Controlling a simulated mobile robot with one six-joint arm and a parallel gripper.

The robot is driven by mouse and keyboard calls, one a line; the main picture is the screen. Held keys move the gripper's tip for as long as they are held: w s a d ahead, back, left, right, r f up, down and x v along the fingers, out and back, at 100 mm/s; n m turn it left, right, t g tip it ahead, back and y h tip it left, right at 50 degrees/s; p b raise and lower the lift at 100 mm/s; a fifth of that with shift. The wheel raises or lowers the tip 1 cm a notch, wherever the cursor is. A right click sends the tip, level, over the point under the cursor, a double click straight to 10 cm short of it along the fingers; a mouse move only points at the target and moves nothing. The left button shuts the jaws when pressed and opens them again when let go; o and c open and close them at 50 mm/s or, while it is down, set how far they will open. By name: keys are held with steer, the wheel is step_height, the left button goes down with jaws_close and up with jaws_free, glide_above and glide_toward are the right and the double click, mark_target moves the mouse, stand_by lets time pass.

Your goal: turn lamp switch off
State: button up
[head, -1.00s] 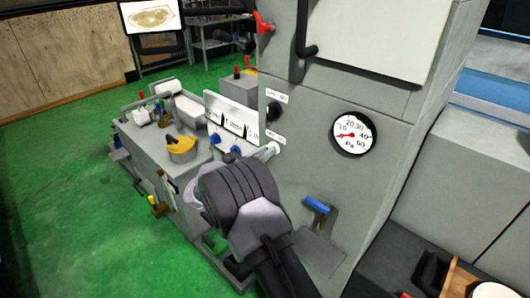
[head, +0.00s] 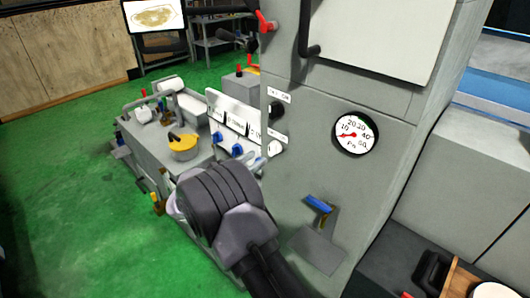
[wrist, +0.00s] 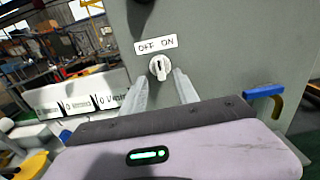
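A white rotary switch (wrist: 159,67) with a small lever sits on the grey machine panel under an "OFF ON" label (wrist: 156,43). Its lever looks roughly upright; the exact setting is hard to tell. It also shows in the head view (head: 275,148), just right of my gripper (head: 250,160). In the wrist view, my gripper (wrist: 158,78) is open, with one finger on each side of the switch and nothing between them clearly gripped. Contact with the switch cannot be told. In the head view my wrist hides most of the fingers.
A black knob (head: 276,110) is above the switch. A pressure gauge (head: 354,133) and a blue-handled lever (head: 318,204) are to the right. White label plates (head: 232,118) with blue knobs and a yellow-topped part (head: 183,147) are to the left.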

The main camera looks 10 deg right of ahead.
steer(key=v, duration=1.1)
steer(key=shift+s+a+p, duration=0.15)
steer(key=shift+a+p, duration=0.05)
steer(key=shift+p, duration=0.2)
